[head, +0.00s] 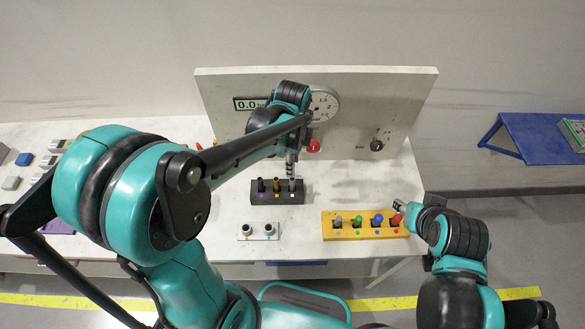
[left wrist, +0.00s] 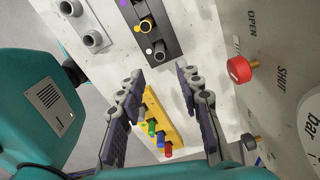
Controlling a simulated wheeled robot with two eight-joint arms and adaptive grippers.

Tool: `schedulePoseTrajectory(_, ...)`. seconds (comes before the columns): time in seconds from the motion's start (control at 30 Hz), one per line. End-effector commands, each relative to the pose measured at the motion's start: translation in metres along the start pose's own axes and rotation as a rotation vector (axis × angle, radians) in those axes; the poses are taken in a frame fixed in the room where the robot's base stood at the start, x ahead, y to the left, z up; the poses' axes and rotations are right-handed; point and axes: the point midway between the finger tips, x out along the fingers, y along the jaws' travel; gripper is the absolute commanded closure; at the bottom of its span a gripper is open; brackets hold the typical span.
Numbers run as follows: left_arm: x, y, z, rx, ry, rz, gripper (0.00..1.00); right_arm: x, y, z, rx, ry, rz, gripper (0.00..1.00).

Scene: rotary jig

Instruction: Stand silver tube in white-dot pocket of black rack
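The black rack (head: 266,198) stands near the middle of the table and also shows in the left wrist view (left wrist: 172,45). A dark tube and a gold tube (left wrist: 147,25) stand in its other pockets. The silver tube (left wrist: 160,55) stands in the end pocket beside the white dot, seen almost end-on. My left gripper (head: 291,160) is above this end of the rack. In the left wrist view its two fingers (left wrist: 160,76) are spread apart, with nothing between them. My right gripper (head: 399,206) is beside the yellow block; its finger opening is too small to judge.
A yellow block (head: 345,234) with several coloured pegs stands front right. A white block (head: 244,231) with two grey sockets stands in front of the rack. Behind rises an upright panel (head: 225,95) with a gauge, a display, a red knob (head: 313,146) and a black knob (head: 376,146).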

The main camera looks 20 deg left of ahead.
Motion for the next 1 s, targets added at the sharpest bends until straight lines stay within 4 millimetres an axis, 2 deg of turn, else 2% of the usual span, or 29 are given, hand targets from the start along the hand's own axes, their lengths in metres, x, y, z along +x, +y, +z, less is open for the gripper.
schedulePoseTrajectory(0.17,-0.017,0.005,0.003,-0.063,0.005,-0.025,0.65,-0.002,0.0,-0.001,0.0,0.0,0.0,0.6)
schedulePoseTrajectory(0.27,-0.032,0.017,0.01,-0.216,0.023,-0.086,0.65,-0.002,0.0,-0.001,0.0,0.0,0.0,0.6)
schedulePoseTrajectory(0.4,-0.058,0.041,0.024,-0.554,0.091,-0.213,0.65,-0.002,0.0,-0.001,0.0,0.0,0.0,0.6)
schedulePoseTrajectory(0.53,-0.074,0.064,0.036,-0.884,0.198,-0.325,0.65,-0.002,0.0,-0.001,0.0,0.0,0.0,0.6)
schedulePoseTrajectory(0.7,-0.083,0.087,0.048,-1.233,0.359,-0.423,0.65,-0.002,0.0,-0.001,0.0,0.0,0.0,0.6)
schedulePoseTrajectory(0.8,-0.084,0.095,0.051,-1.364,0.433,-0.451,0.65,-0.002,0.0,-0.001,0.0,0.0,0.0,0.6)
schedulePoseTrajectory(1.0,-0.085,0.1,0.054,-1.464,0.496,-0.468,0.65,-0.002,0.0,-0.001,0.0,0.0,0.0,0.6)
